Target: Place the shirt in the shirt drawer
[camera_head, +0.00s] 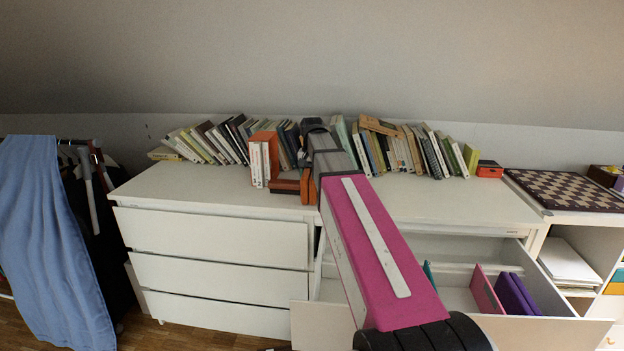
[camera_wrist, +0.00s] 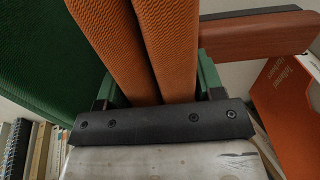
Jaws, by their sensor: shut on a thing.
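My gripper (camera_wrist: 157,88) is shut on an orange textured folded piece (camera_wrist: 170,40), which looks like the shirt and shows as two long folds between the green fingers. In the head view my pink arm reaches to the dresser top and hides most of the gripper; a strip of orange (camera_head: 308,188) shows beside it. A green textured piece (camera_wrist: 45,55) stands left of the orange one in the wrist view. The open drawer (camera_head: 545,334), at lower right, holds a pink piece (camera_head: 486,290), purple pieces (camera_head: 515,294) and a teal edge (camera_head: 429,273); my arm covers its left part.
Leaning books (camera_head: 215,140) line the back of the white dresser (camera_head: 180,187). Orange-and-white books (camera_head: 263,155) and a brown block (camera_head: 284,187) are close left of the gripper. A chessboard (camera_head: 568,190) lies at right. The dresser's left front top is clear.

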